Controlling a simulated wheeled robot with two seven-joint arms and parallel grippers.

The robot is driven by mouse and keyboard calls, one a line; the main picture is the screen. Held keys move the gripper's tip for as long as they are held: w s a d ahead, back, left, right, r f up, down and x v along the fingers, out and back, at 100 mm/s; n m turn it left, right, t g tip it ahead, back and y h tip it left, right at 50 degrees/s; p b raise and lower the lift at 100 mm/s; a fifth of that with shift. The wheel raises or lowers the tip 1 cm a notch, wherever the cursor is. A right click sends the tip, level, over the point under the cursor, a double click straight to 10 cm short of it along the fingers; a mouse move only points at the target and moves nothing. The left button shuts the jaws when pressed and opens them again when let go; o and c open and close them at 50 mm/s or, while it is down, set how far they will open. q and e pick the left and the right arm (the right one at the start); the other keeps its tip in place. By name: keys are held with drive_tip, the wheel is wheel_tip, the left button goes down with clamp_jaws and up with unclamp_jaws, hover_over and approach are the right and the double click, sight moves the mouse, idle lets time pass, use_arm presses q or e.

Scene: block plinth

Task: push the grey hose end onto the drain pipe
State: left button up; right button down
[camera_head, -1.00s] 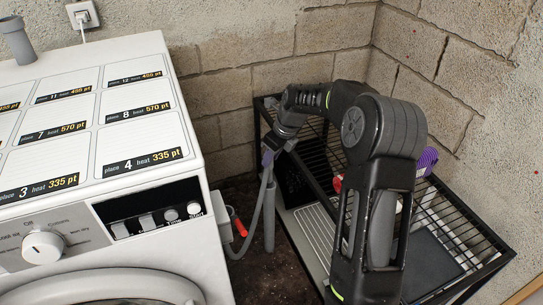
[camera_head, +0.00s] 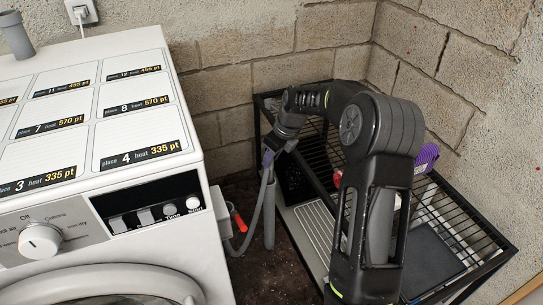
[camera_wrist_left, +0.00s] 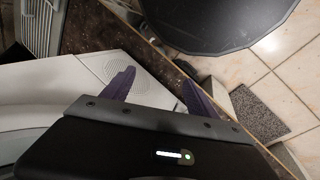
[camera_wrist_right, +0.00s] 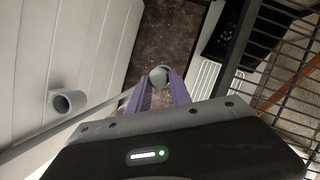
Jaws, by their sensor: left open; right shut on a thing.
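My right gripper (camera_head: 269,149) is shut on the grey hose end, between the washing machine and the rack. In the right wrist view the hose end (camera_wrist_right: 159,76) shows as a round grey shape between the purple fingers. The grey hose (camera_head: 257,208) hangs from the gripper and curves down toward the machine's side. An upright grey pipe (camera_head: 269,222), apparently the drain pipe, stands just below the gripper. I cannot tell whether the hose end touches it. My left gripper (camera_wrist_left: 158,88) is open and empty, seen only in the left wrist view.
The white washing machine (camera_head: 150,178) fills the left. A black wire rack (camera_head: 465,220) stands at the right. A red-handled part (camera_head: 239,221) sits beside the machine. Another grey pipe (camera_head: 15,38) rises at the machine's back left. A grey open tube (camera_wrist_right: 67,102) shows in the right wrist view.

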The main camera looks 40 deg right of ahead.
sight(272, 169)
drive_tip(key=shift+f+b, duration=1)
drive_tip(key=shift+f, duration=1.05)
drive_tip(key=c, duration=0.6)
unclamp_jaws()
wheel_tip(272, 169, up, 5)
drive_tip(key=p, duration=0.4)
idle(0.4)
